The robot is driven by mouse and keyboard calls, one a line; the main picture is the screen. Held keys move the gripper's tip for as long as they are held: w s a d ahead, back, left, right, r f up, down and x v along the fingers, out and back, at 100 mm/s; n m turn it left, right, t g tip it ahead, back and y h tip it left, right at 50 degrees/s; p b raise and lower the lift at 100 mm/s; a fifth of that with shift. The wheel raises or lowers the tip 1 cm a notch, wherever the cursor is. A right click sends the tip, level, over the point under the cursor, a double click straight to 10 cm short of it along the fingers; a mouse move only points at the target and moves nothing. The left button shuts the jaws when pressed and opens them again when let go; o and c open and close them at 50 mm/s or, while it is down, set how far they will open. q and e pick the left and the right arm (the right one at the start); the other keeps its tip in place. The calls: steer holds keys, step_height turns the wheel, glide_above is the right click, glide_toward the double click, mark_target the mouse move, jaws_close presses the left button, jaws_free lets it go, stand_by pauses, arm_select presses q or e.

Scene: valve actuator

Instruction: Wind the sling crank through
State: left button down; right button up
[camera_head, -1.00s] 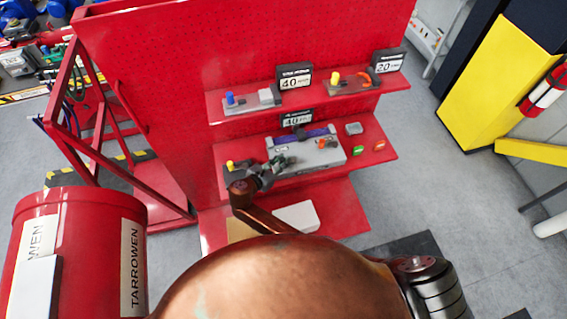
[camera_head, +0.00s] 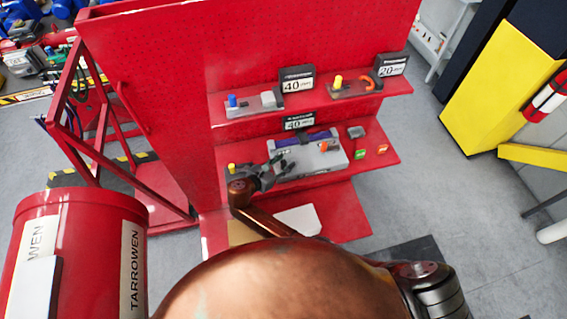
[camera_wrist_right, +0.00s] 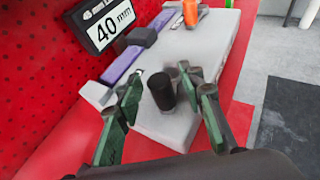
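A grey winding unit (camera_head: 325,160) sits on the middle shelf of the red stand, with a purple sling (camera_head: 318,134) along its back and an orange knob (camera_head: 322,146) on top. My right gripper (camera_head: 282,163) is at the unit's left end. In the right wrist view the gripper (camera_wrist_right: 165,95) is open, its green-grey fingers on either side of an upright black handle (camera_wrist_right: 161,92) on the grey unit (camera_wrist_right: 215,60). I cannot tell whether either finger touches it. The purple sling (camera_wrist_right: 122,66) and orange knob (camera_wrist_right: 191,12) lie beyond. My left gripper is not in view.
A "40 mm" sign (camera_wrist_right: 108,22) stands behind the unit, close to the red pegboard (camera_wrist_right: 45,85). The upper shelf (camera_head: 320,98) holds smaller units. A red drum (camera_head: 80,250) stands at front left.

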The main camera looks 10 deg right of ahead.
mark_target(284, 162)
step_height(284, 162, up, 10)
stand_by(0.7)
stand_by(0.4)
